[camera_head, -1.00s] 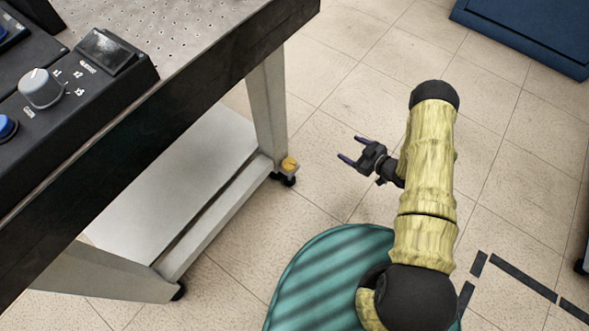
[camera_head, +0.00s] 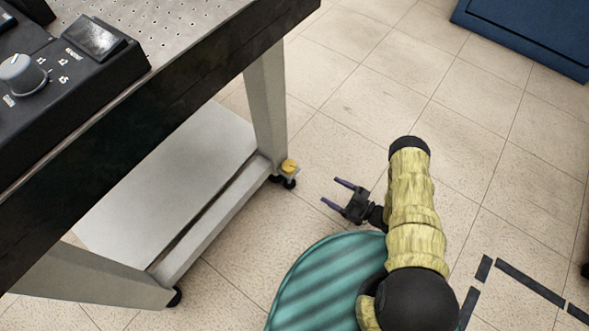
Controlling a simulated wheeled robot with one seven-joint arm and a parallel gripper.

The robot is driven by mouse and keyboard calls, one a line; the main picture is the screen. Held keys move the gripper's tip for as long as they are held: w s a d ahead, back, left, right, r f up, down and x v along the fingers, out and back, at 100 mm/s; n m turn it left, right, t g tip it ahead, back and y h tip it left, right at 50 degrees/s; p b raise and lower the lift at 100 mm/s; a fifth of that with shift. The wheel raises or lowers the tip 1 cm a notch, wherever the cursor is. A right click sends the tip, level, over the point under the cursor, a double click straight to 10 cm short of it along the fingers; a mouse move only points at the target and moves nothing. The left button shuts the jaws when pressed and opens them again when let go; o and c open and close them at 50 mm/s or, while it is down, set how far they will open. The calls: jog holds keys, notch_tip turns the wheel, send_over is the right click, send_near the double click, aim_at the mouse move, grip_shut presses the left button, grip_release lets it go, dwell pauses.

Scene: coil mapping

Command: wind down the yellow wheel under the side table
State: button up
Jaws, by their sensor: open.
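The side table's dark-edged top (camera_head: 150,112) fills the upper left, on pale grey legs (camera_head: 267,110). The small yellow wheel (camera_head: 289,166) sits on a bracket at the foot of the far right leg, just above a black caster (camera_head: 290,183). My gripper (camera_head: 339,192) is open and empty. Its two thin fingers point left, and it is to the right of the yellow wheel and a little lower in the picture. A gap of floor shows between them, and nothing hides the wheel.
A pale lower shelf (camera_head: 175,185) spans the table's legs. A control box with a grey knob (camera_head: 22,74) stands on the tabletop. A blue cabinet (camera_head: 530,32) is at the upper right. Tiled floor (camera_head: 350,110) around the wheel is clear.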

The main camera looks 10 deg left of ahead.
aim_at(295, 170)
jog(key=b+x, duration=0.3)
jog(key=x, duration=0.4)
jog(key=b+x, duration=0.3)
jog(key=x, duration=0.5)
jog(key=shift+w+a+f, duration=0.1)
jog(key=shift+a+f, duration=0.05)
jog(key=shift+f, duration=0.05)
jog(key=shift+w+a+r+b, duration=0.2)
jog(key=shift+a+b, duration=0.15)
jog(key=shift+a, duration=0.2)
jog(key=c, duration=1)
